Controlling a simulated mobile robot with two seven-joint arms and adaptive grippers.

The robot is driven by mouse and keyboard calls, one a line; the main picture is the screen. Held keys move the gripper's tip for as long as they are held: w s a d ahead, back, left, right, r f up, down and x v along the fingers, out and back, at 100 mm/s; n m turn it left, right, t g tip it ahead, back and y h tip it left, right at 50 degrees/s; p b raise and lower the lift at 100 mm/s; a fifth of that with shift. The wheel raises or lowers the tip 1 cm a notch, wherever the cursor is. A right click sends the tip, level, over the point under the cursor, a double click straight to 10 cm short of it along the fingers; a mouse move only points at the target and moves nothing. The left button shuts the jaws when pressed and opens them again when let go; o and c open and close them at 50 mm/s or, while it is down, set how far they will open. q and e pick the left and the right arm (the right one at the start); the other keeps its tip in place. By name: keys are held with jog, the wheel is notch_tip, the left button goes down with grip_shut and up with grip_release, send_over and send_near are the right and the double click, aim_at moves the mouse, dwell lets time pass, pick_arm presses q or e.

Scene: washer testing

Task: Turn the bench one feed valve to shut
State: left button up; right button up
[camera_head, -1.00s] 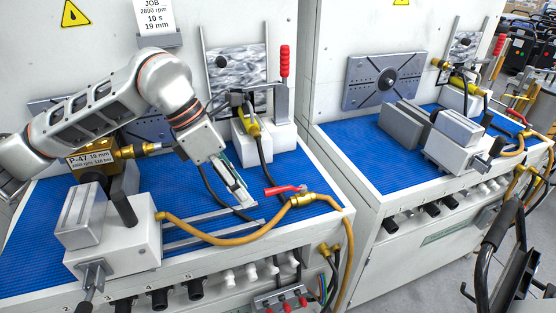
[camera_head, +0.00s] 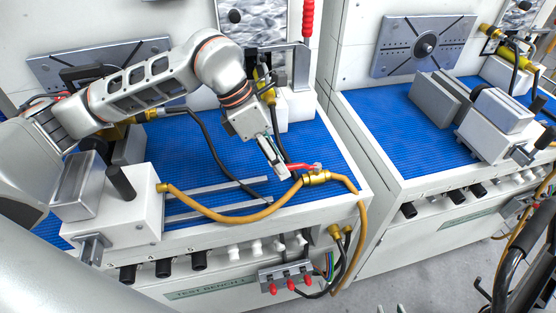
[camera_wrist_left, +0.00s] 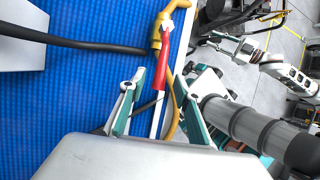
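The feed valve is a brass fitting (camera_head: 317,178) in the yellow hose at the front right of the near bench. Its red lever (camera_head: 300,167) points left from the pivot. My left gripper (camera_head: 280,170) is just at the lever's free end, pointing down. In the left wrist view, the red lever (camera_wrist_left: 165,55) runs up from between the open fingers (camera_wrist_left: 158,88) to the brass valve body (camera_wrist_left: 157,36). I cannot tell whether a finger touches it. My right gripper (camera_head: 387,309) shows only two tips, apart, at the bottom edge of the head view.
The yellow hose (camera_head: 225,214) runs along the bench front, then over the edge. A black cable (camera_head: 213,147) crosses the blue mat (camera_head: 180,150). A grey vise (camera_head: 130,205) stands at the left. A second bench (camera_head: 380,130) stands right, across a narrow gap.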

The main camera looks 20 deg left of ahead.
pick_arm(q)
jog(key=shift+d+f, duration=0.1)
jog(key=shift+f, duration=0.15)
grip_shut()
